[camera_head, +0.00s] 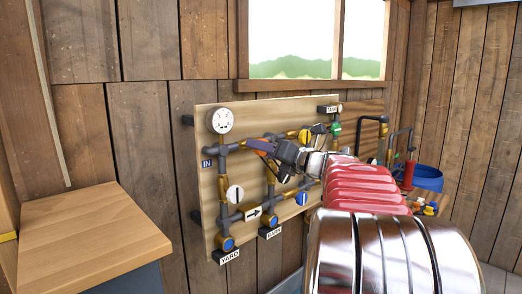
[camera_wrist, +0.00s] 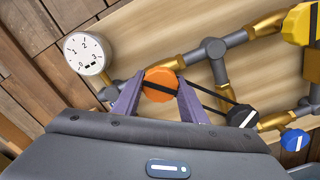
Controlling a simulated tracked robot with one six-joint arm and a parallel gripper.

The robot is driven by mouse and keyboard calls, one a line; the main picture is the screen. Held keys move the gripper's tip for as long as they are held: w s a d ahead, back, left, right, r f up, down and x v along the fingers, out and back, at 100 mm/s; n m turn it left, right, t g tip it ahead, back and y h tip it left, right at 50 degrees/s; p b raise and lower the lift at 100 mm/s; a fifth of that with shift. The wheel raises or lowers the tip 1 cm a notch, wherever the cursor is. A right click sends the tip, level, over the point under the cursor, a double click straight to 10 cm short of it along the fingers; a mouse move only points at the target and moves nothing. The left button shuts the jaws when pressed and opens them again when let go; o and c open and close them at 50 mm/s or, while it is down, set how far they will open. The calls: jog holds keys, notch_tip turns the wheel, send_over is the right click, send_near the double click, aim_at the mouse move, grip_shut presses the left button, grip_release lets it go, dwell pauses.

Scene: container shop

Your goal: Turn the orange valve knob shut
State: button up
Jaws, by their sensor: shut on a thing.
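The orange valve knob (camera_wrist: 160,85) sits between the two purple fingers of my gripper (camera_wrist: 159,98) in the wrist view, with a dark bar across its face tilted down to the right. The fingers are closed on its sides. In the head view my gripper (camera_head: 262,148) reaches the pipe board from the right, at the upper pipe right of the gauge. The orange knob shows there only as a small patch, mostly hidden by the fingers.
A white gauge (camera_head: 219,120) is left of my gripper on the wooden board (camera_head: 207,170). A yellow knob (camera_head: 304,135), a white knob (camera_head: 235,194), a blue knob (camera_head: 301,198) and a green knob (camera_head: 336,128) are nearby. A wooden counter (camera_head: 90,235) stands at left.

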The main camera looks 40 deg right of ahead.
jog(key=m, duration=0.4)
jog(key=shift+m, duration=0.3)
jog(key=m, duration=0.4)
jog(key=shift+d+m, duration=0.1)
jog(key=shift+m, duration=0.3)
jog(key=o, duration=1.1)
jog(key=shift+c, duration=0.2)
jog(key=s, duration=1.3)
jog(key=shift+s, duration=0.4)
jog(key=shift+d, duration=0.1)
